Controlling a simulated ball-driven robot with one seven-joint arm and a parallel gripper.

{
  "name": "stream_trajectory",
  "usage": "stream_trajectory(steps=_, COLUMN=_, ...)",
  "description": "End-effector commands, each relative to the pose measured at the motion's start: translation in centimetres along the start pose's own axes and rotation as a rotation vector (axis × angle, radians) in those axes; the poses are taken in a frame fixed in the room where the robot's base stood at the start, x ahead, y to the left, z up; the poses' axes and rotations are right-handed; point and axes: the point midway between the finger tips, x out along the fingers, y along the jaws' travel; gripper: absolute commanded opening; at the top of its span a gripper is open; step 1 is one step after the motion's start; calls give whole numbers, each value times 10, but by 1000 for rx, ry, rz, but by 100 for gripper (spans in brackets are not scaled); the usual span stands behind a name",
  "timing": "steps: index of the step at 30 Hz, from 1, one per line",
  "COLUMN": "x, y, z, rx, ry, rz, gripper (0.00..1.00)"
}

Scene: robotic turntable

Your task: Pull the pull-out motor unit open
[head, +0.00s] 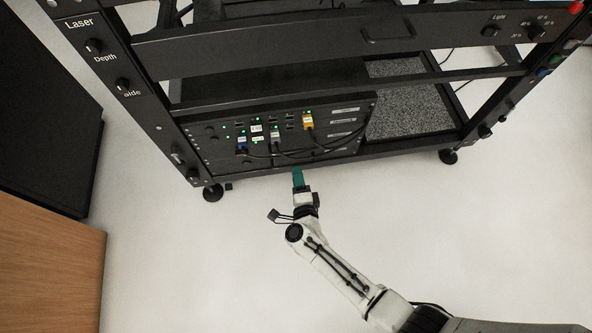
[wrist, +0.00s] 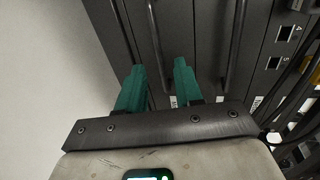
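The pull-out motor unit is part of the dark front panel (head: 225,157) low in the black rack; I cannot tell which drawer is it. The panel front looks flush in the head view. In the wrist view several long bar handles cross the panel, including a left one (wrist: 123,30), a middle one (wrist: 155,32) and a right one (wrist: 236,40). My gripper (head: 298,172) is just in front of the panel's lower edge. Its green fingers are apart (wrist: 160,66), with the middle handle showing between them. I cannot tell whether they touch it.
Rack feet (head: 213,193) stand on the white floor (head: 190,260). A wooden cabinet (head: 50,265) is at the left. The floor around my arm is clear.

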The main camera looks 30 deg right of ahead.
Motion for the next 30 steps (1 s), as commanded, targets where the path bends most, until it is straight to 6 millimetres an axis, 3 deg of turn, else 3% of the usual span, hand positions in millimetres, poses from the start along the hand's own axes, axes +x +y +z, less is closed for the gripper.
stream_trajectory(steps=3, x=20, y=2, z=0, rx=-1, ry=-1, rz=-1, gripper=35)
stream_trajectory(steps=7, x=32, y=1, z=0, rx=-1, ry=0, rz=0, gripper=35)
stream_trajectory(steps=19, x=39, y=0, z=0, rx=-1, ry=-2, rz=1, gripper=35)
stream_trajectory(steps=30, x=38, y=0, z=0, rx=-1, ry=-2, rz=1, gripper=1)
